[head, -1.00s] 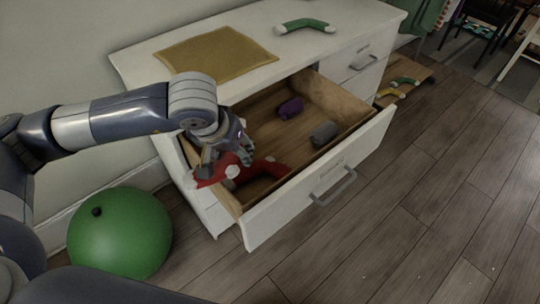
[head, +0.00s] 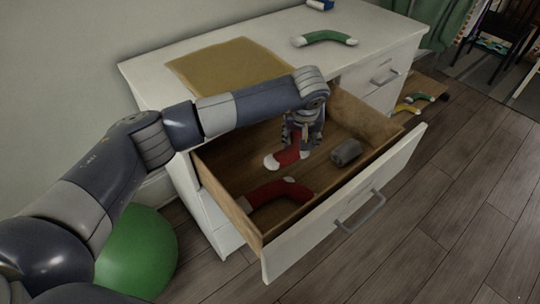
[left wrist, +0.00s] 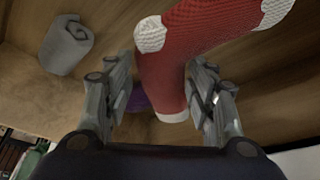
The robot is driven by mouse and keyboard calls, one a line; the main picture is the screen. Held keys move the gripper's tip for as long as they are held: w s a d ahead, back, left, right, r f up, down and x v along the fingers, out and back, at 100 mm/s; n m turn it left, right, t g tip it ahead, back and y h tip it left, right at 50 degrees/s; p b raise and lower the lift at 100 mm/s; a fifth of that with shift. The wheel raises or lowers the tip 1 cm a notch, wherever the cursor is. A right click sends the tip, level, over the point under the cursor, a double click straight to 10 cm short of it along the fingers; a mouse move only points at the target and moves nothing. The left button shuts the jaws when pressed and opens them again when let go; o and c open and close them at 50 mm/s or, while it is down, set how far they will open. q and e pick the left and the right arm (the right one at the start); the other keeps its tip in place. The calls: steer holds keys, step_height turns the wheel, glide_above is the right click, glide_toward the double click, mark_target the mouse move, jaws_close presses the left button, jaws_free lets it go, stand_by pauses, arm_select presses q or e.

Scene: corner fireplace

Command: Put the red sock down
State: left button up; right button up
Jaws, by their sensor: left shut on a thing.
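My left gripper (head: 301,136) is over the open drawer (head: 355,120), fingers pointing down. It is shut on a red sock (head: 290,154) with white toe and heel patches. In the left wrist view the red sock (left wrist: 178,70) sits between the two fingers (left wrist: 160,105). I cannot tell whether the held sock touches the drawer floor. A second red sock (head: 282,190) lies in the drawer near its front left. My right gripper is not in view.
A grey rolled sock (head: 346,152) lies in the drawer; a purple one (left wrist: 138,100) is partly hidden behind the gripper. A mustard mat (head: 225,66) and green sock (head: 324,38) lie on the dresser top. A green ball (head: 138,250) stands at left.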

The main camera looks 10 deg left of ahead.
arm_select(q)
steer(key=s+a+f, duration=0.1)
steer(key=a, duration=0.1)
steer(key=s+a+f, duration=0.1)
steer(key=a+f, duration=0.1)
steer(key=a, duration=0.1)
steer(key=s+a+f, duration=0.1)
steer(key=a, duration=0.2)
steer(key=shift+s+f, duration=0.2)
steer(key=shift+s, duration=0.2)
steer(key=a+f, duration=0.1)
steer(key=s+a+f, duration=0.1)
steer(key=a, duration=0.1)
steer(key=shift+s+a+f, duration=0.15)
steer(key=shift+a+f, duration=0.05)
steer(key=shift+f, duration=0.05)
steer(key=shift+d, duration=0.1)
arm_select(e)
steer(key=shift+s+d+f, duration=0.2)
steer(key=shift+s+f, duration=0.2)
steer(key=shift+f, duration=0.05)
arm_select(q)
steer(key=o, duration=0.9)
steer(key=shift+o, duration=0.2)
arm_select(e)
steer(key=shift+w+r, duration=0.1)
